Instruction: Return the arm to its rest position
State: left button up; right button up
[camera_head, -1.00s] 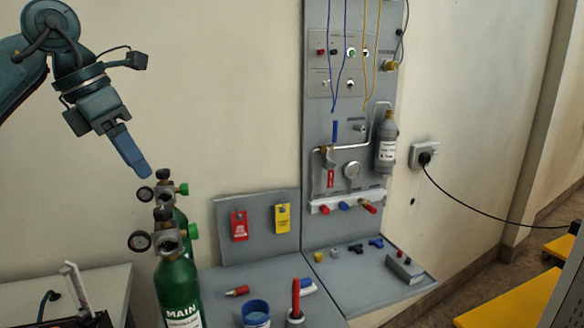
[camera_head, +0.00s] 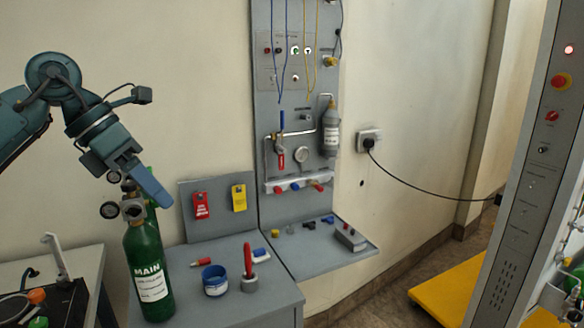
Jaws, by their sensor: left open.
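My left gripper (camera_head: 150,188) is at the left of the head view, with its blue fingers pointing down and to the right. It is open, and nothing shows between its fingers. The fingers overlap the top of the green MAIN cylinder (camera_head: 148,268) in the picture, beside its gauges and valve; I cannot tell whether they touch. The second cylinder behind is mostly hidden. My left arm (camera_head: 58,88) comes in from the left edge, bent at a joint above the gripper. My right gripper is not in view.
A grey table (camera_head: 262,302) holds a blue cup (camera_head: 214,280) and a red marker in a holder (camera_head: 249,270). A panel (camera_head: 270,205) with tubing and a grey bottle (camera_head: 331,130) stands behind. A tall grey cabinet (camera_head: 530,190) is at right; a yellow platform (camera_head: 450,285) lies by it.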

pick_arm(q)
jog(key=s+d+f+n+t+h+p, duration=0.1)
jog(key=s+d+f+n+h, duration=0.1)
jog(key=d+f+n+h, duration=0.5)
jog(key=s+d+f+n+h, duration=0.3)
jog(key=d+h, duration=0.6)
jog(key=d, duration=0.3)
jog(key=a+f+n+t+y, duration=0.4)
jog(key=f+n+t+y, duration=0.4)
jog(key=n, duration=0.5)
jog(key=a+f+n+t+y, duration=0.45)
jog(key=f+n+t, duration=0.25)
jog(key=f+n, duration=0.4)
jog(key=s+a+f+n+g+y, duration=0.2)
jog(key=s+f+n+g+y, duration=0.1)
jog(key=s+f, duration=0.4)
jog(key=s+a+f+n+g+y+p, duration=0.1)
jog(key=s+f+n+g+y, duration=0.2)
jog(key=s+f, duration=0.4)
jog(key=s+n+g, duration=0.1)
jog(key=n, duration=0.1)
jog(key=shift+a+f+n, duration=0.25)
jog(key=shift+a+n, duration=0.15)
jog(key=shift+s, duration=0.1)
